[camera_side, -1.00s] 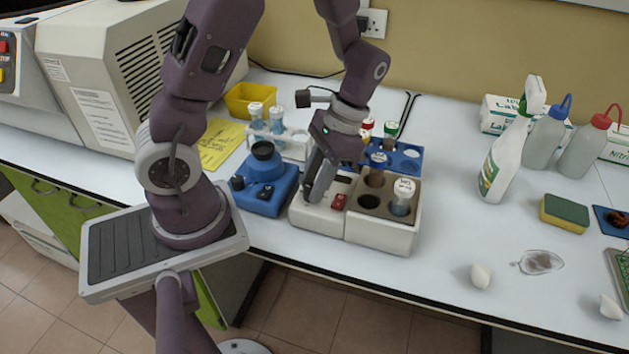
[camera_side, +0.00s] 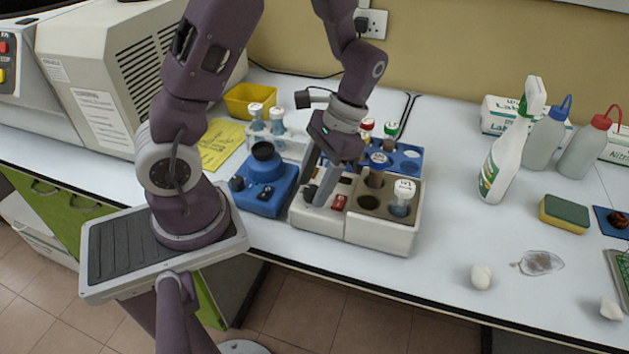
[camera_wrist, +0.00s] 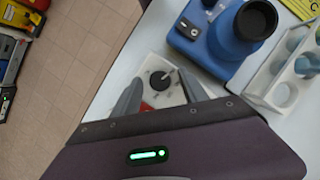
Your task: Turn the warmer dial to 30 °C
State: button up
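The warmer (camera_side: 318,222) is a cream block on the bench with a round-welled section on its right. Its black dial (camera_wrist: 161,85) has a pale pointer line and sits on a white marked plate in the wrist view. The pointer aims to the upper right; the scale figures are too small to read. The dial also shows as a dark spot in the side view (camera_side: 310,192). My gripper (camera_wrist: 158,77) is open, with one grey finger on each side of the dial and a visible gap to it. In the side view my gripper (camera_side: 316,194) is low over the warmer's left part.
A red switch (camera_side: 338,202) is just right of my fingers. A blue device (camera_side: 268,195) stands close on the left. A white tube rack (camera_side: 290,148) and a blue rack (camera_side: 408,158) are behind. The bench front is clear.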

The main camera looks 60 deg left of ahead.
jog(key=v, duration=0.7)
jog(key=shift+r, duration=0.1)
jog(key=s+d+r+t, duration=0.5)
jog(key=s+r+t, duration=0.5)
jog(key=r, duration=0.2)
jog(key=shift+s+d+r, duration=0.2)
jog(key=shift+s+r, duration=0.1)
